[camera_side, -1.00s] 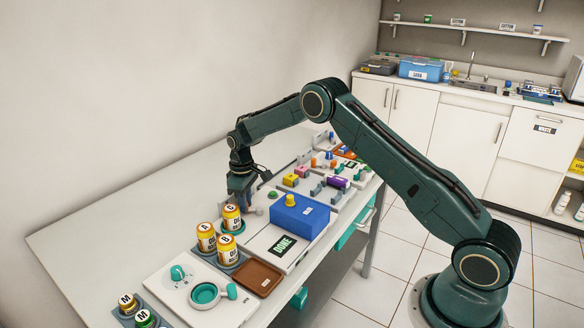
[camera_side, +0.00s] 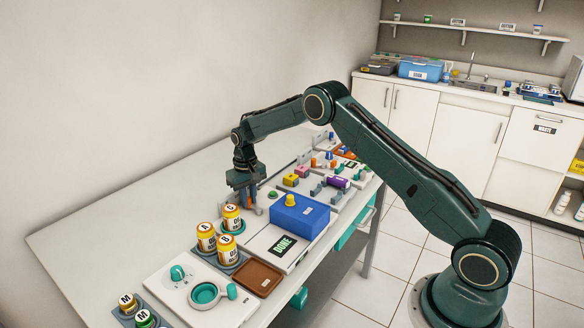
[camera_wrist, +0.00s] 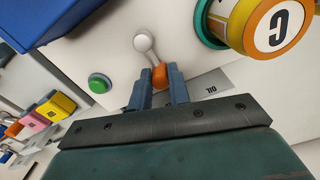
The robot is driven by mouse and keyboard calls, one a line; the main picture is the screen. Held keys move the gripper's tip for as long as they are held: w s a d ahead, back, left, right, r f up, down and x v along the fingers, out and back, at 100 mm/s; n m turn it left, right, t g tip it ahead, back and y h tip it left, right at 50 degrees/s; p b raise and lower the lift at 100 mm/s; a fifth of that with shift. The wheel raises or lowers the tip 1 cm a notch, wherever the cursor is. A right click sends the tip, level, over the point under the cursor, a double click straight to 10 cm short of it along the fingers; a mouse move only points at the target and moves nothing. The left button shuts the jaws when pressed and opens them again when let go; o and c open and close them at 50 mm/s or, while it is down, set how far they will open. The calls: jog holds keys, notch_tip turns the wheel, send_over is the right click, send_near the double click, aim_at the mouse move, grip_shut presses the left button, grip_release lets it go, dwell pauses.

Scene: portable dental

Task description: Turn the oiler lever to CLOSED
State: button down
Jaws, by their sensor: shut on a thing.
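The oiler lever (camera_wrist: 148,55) has a pale round hub and arm with an orange knob at its end, on a white panel in the wrist view. My gripper (camera_wrist: 158,80) has its two blue-grey fingers on either side of the orange knob and is shut on it. An "OIL" label (camera_wrist: 210,89) lies beside the right finger, partly covered; no CLOSED mark is readable. In the side view my gripper (camera_side: 250,204) points down at the panel, and the knob is mostly hidden by the fingers.
A yellow bottle marked C (camera_wrist: 270,30) stands in a teal ring close to the lever. A green button (camera_wrist: 99,83) is on its other side. A blue box (camera_side: 300,217) with a yellow knob stands nearby. More bottles (camera_side: 206,238) crowd the near side.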

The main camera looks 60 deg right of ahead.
aim_at(249, 199)
jog(key=c, duration=1.3)
grip_release()
jog(key=shift+r, duration=0.1)
notch_tip(249, 199, up, 14)
jog(key=shift+f, duration=0.1)
